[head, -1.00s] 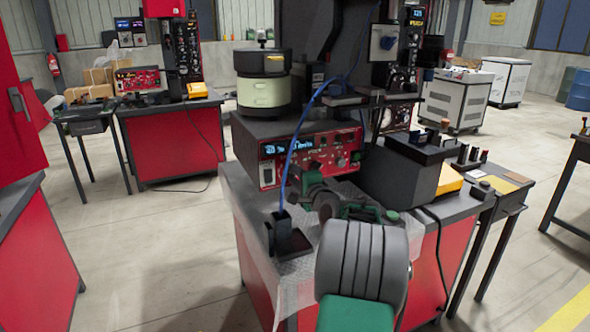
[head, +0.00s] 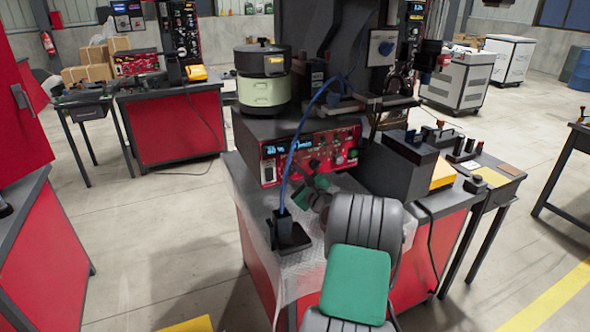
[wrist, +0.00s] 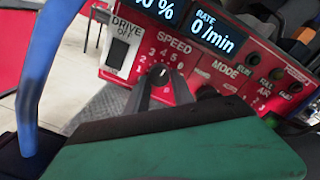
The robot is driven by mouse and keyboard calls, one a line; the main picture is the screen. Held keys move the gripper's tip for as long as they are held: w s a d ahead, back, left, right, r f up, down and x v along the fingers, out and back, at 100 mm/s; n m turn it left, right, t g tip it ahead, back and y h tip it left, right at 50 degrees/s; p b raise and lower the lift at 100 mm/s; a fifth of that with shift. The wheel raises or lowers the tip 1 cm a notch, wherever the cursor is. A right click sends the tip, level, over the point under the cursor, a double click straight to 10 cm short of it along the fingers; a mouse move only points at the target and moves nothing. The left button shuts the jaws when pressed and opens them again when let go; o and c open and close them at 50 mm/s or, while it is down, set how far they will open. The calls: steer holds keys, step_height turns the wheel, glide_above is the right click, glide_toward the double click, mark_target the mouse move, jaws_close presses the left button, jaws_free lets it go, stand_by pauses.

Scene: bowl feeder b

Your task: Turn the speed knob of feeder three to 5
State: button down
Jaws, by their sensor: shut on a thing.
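The red control panel (head: 340,146) of the feeder faces me under the pale green bowl unit (head: 264,90). In the wrist view its SPEED knob (wrist: 160,72) is a small dark knob inside a ring of white numbers. My gripper (wrist: 160,82) has its two dark fingers on either side of this knob, shut on it. The knob's pointer is too small to read surely. The panel displays (wrist: 215,33) show a percentage ending in 0 and a rate of 0/min. In the head view my gripper (head: 313,166) is at the panel, and the knob is hidden. No feeder number is readable.
A blue cable (head: 300,140) rises from a black block (head: 288,236) just left of my gripper. The DRIVE switch (wrist: 118,50) is left of the knob; MODE and AIR controls are to the right. A dark box (head: 398,172) stands right of the panel.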

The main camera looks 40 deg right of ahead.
steer(key=shift+m+p, duration=0.5)
steer(key=shift+m, duration=0.2)
steer(key=c, duration=1.1)
jaws_free()
steer(key=b+v, duration=0.1)
steer(key=v, duration=0.6)
steer(key=shift+s+a+f, duration=0.1)
steer(key=shift+s, duration=0.3)
